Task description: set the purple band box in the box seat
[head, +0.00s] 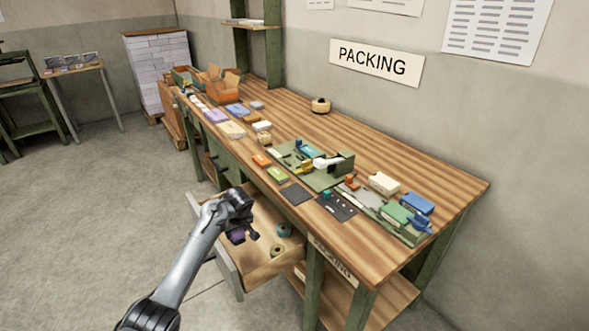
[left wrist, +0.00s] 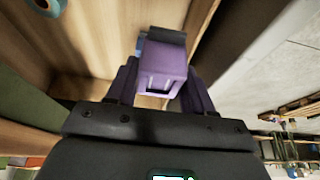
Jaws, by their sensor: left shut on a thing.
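My left gripper (head: 243,234) is over the open drawer at the front of the bench. It is shut on the purple band box (head: 236,237), which shows dark purple beside the fingers. In the left wrist view the purple box (left wrist: 163,66) sits between the two fingers, with a dark piece across its far end. Whether the box still touches the drawer is unclear. A green fixture board (head: 318,178) with several small parts lies on the bench; I cannot tell which spot is the box seat. My right gripper is not in view.

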